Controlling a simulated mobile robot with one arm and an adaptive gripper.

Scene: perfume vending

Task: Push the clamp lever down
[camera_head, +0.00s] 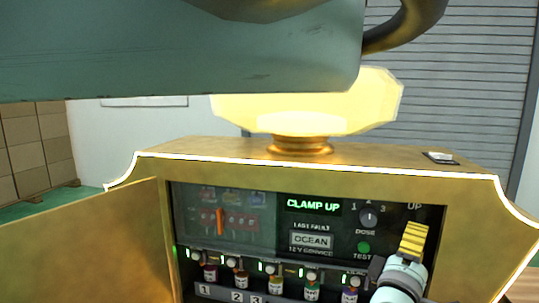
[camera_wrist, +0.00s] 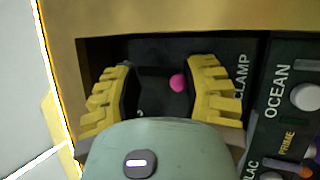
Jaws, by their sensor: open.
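The clamp lever shows as a pink round knob (camera_wrist: 178,83) in the wrist view, in a dark recess beside the word CLAMP. My gripper (camera_wrist: 160,68) is open, with its two yellow ribbed fingers on either side of the knob; the knob sits nearer the right finger. I cannot tell whether a finger touches it. In the head view my gripper (camera_head: 414,236) is at the right end of the control panel, just below the word UP, and hides the lever there. The green display (camera_head: 313,205) reads CLAMP UP.
Several small bottles stand in a row below. An open gold door (camera_head: 85,245) stands at the left.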

